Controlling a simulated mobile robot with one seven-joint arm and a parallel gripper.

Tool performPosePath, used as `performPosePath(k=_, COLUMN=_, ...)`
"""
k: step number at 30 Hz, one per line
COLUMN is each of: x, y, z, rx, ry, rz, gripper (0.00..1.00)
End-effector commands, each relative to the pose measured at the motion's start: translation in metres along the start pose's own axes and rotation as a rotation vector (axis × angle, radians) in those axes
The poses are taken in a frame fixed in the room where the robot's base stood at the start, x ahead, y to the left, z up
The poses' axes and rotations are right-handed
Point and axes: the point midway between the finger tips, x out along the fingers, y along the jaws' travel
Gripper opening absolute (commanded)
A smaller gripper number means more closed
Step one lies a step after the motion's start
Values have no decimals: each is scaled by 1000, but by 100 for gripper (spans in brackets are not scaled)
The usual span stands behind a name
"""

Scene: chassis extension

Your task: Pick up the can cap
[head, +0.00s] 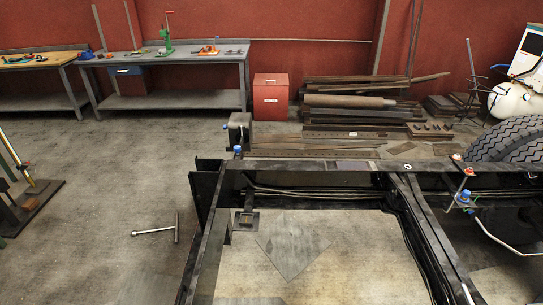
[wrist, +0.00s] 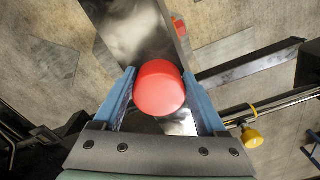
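A round red cap (wrist: 159,88) is in the middle of the wrist view, between the two blue fingers of my gripper (wrist: 159,74). The fingers stand apart, one on each side of the cap, with their tips close to its sides. I cannot tell whether they press on it. Under the cap runs a shiny metal beam (wrist: 130,30). Whether the cap rests on the beam or is above it is unclear. My gripper does not show in the head view, and I cannot pick out the cap there.
The black chassis frame (head: 425,238) fills the right front of the head view. A workbench (head: 195,58) and a red cabinet (head: 270,99) stand behind it. A T-shaped tool (head: 155,231) lies on the open floor at left. A yellow knob (wrist: 252,138) is right of my gripper.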

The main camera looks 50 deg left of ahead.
Motion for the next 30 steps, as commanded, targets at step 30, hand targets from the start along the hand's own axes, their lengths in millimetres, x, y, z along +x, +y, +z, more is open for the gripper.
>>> performPosePath(k=30, x=-80, y=1, z=0, rx=0, ry=2, rz=4, gripper=21)
